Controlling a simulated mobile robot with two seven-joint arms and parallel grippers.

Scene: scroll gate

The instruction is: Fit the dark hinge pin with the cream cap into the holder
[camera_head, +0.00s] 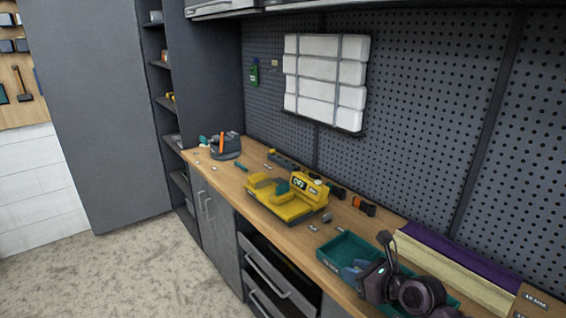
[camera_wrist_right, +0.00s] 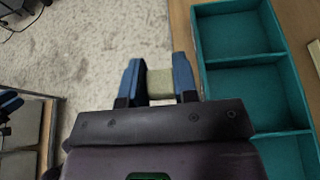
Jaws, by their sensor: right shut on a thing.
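My right gripper (camera_head: 362,272) is at the near edge of the bench, over the teal tray's front side. In the right wrist view, its blue fingers (camera_wrist_right: 158,82) are shut on a cream block-like piece (camera_wrist_right: 160,84), which looks like the cream cap. The dark pin itself is not visible there. A yellow fixture (camera_head: 290,202) with a teal part and a small display stands mid-bench, apart from the gripper. I cannot tell whether it is the holder. A blue finger-like part at the right wrist view's left edge looks like my left gripper (camera_wrist_right: 9,101); its opening is unclear.
The compartmented teal tray (camera_head: 343,247) lies on the wooden bench (camera_head: 226,176); its visible compartments in the right wrist view look empty. Purple and cream strips (camera_head: 450,249) lie along the back right. A dark caddy (camera_head: 226,148) stands at the far end. Drawers below are partly open.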

